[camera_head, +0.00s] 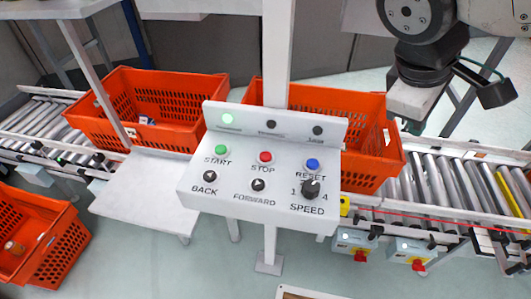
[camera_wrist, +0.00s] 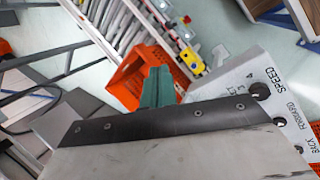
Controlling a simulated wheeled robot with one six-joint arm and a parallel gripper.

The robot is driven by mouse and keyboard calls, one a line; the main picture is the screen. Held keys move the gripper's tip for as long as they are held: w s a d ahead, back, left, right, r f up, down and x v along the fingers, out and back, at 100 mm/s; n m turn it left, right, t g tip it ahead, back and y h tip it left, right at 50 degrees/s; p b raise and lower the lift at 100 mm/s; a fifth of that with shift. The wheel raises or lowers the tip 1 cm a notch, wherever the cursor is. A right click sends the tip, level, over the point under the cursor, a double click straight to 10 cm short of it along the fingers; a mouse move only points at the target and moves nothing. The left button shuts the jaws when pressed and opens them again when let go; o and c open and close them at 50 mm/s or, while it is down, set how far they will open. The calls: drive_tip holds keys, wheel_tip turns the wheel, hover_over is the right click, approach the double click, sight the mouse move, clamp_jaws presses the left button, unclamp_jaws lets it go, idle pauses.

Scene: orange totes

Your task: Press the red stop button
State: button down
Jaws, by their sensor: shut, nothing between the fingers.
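The red stop button (camera_head: 265,157) sits on the white control panel (camera_head: 190,190) in the head view, between the green start button (camera_head: 221,149) and the blue reset button (camera_head: 312,163). It is not visible in the wrist view. My gripper shows in the wrist view as green fingers (camera_wrist: 158,88) held together, with nothing between them. The panel (camera_wrist: 238,76) lies at the right of that view, apart from the fingers. In the head view my arm is at the upper right, to the right of the panel; the fingertips cannot be made out there.
The panel also has back, forward and speed controls (camera_head: 311,189), and a green lamp (camera_head: 228,119) is lit. A post (camera_head: 277,50) rises behind it. Orange totes (camera_head: 190,90) stand behind on roller conveyors (camera_head: 440,180). Another tote (camera_head: 60,240) is at lower left.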

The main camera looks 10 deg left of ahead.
drive_tip(key=w+a+n+t, duration=0.2)
drive_tip(key=a+n, duration=0.3)
drive_tip(key=a, duration=0.6)
drive_tip(key=n+t, duration=0.4)
drive_tip(key=n, duration=0.2)
hover_over(262, 159)
drive_tip(key=shift+a+f, duration=0.1)
drive_tip(key=shift+f, duration=0.75)
drive_tip(key=shift+f, duration=0.15)
drive_tip(key=shift+f, duration=4.3)
drive_tip(key=shift+f, duration=0.4)
